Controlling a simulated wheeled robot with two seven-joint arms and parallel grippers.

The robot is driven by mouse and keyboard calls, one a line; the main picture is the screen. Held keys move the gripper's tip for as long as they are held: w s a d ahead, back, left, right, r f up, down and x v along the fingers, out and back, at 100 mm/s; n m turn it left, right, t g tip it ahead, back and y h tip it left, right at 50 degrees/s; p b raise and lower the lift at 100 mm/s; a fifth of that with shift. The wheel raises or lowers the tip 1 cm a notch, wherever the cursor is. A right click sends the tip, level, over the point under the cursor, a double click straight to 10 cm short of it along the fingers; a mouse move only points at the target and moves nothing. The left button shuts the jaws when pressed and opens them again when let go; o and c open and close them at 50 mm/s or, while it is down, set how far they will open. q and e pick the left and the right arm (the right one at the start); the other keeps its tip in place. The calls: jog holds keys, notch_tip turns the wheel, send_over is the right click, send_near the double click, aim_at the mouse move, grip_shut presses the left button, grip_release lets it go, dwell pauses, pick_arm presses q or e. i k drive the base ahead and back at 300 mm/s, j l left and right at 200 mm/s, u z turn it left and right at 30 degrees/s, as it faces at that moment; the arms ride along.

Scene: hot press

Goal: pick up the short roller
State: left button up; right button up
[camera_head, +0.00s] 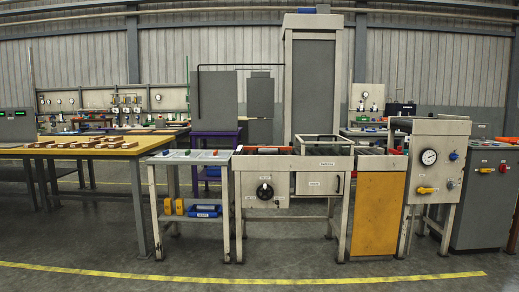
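Neither of my grippers is in the head view. No thing can be singled out for certain as the short roller at this distance. A few small coloured pieces lie on top of the low grey side table (152,160), among them a red-tipped one (215,152); their shapes are too small to tell. A dark and reddish bar-like part (268,150) lies in the top left opening of the press bench (310,163).
A yellow-topped table (110,150) with wooden pieces stands at the left. Yellow bins and a blue bin (204,211) sit on the side table's lower shelf. A gauge unit (430,165) stands at the right. The floor in front, with a yellow line (230,280), is clear.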

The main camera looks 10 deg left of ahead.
aim_at(258, 150)
jog(key=i+u, duration=0.2)
jog(key=i, duration=1.7)
jog(key=i+j+z, duration=0.2)
jog(key=i+j, duration=0.3)
